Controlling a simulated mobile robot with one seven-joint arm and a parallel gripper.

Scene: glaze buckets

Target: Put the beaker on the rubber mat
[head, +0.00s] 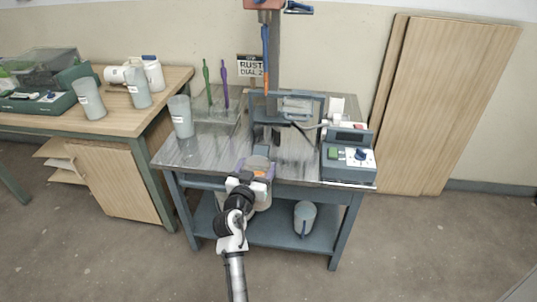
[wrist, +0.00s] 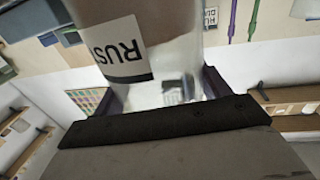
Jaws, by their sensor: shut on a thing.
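The beaker (wrist: 180,50) is a clear vessel with brownish contents and a white label reading "RUS", seen close up in the wrist view. My gripper (wrist: 165,92) is shut on it, with a dark finger on each side. In the head view my gripper (head: 254,172) is at the front edge of the metal-topped table, and the beaker (head: 258,163) shows small just beyond it, partly hidden by my gripper. I cannot make out the rubber mat for certain in either view.
A grey cup (head: 181,117) stands at the table's left. A box with a dial and green button (head: 347,157) stands at the right, and a metal stand (head: 273,60) at the back. A wooden bench (head: 130,118) with more cups is left. The table's front left is clear.

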